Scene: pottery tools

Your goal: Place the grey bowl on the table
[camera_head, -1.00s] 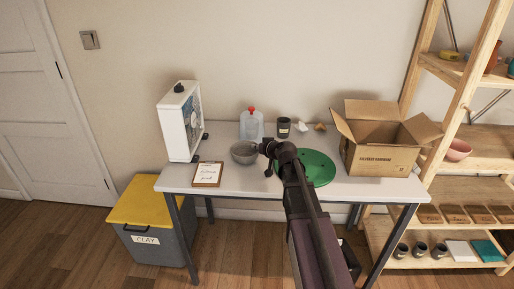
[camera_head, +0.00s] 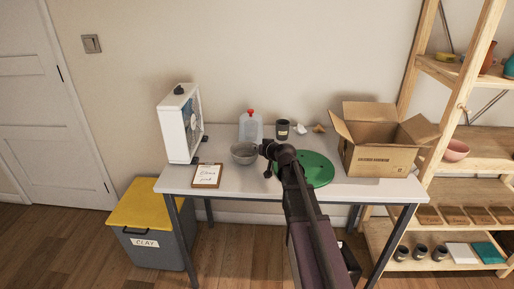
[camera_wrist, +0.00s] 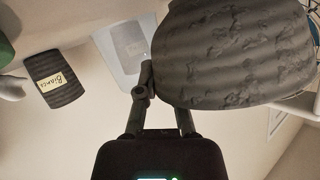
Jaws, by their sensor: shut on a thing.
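The grey bowl (camera_head: 244,154) shows at the middle of the white table (camera_head: 228,185), between the clipboard and the green disc. My gripper (camera_head: 267,150) is at its right side, shut on its wall. The wrist view shows the bowl's ridged dark grey side (camera_wrist: 240,55) large, with my gripper's fingers (camera_wrist: 147,78) at its left edge. The bowl looks roughly upright in the head view. I cannot tell whether its base touches the table or hangs slightly above it. The inner finger is partly hidden by the bowl.
A clipboard (camera_head: 207,175) and white fan (camera_head: 180,125) stand left of the bowl. A jug (camera_head: 250,127) and dark cup (camera_head: 282,129) stand behind it. A green disc (camera_head: 316,170) and cardboard box (camera_head: 382,158) are to the right. The table's front strip is mostly clear.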

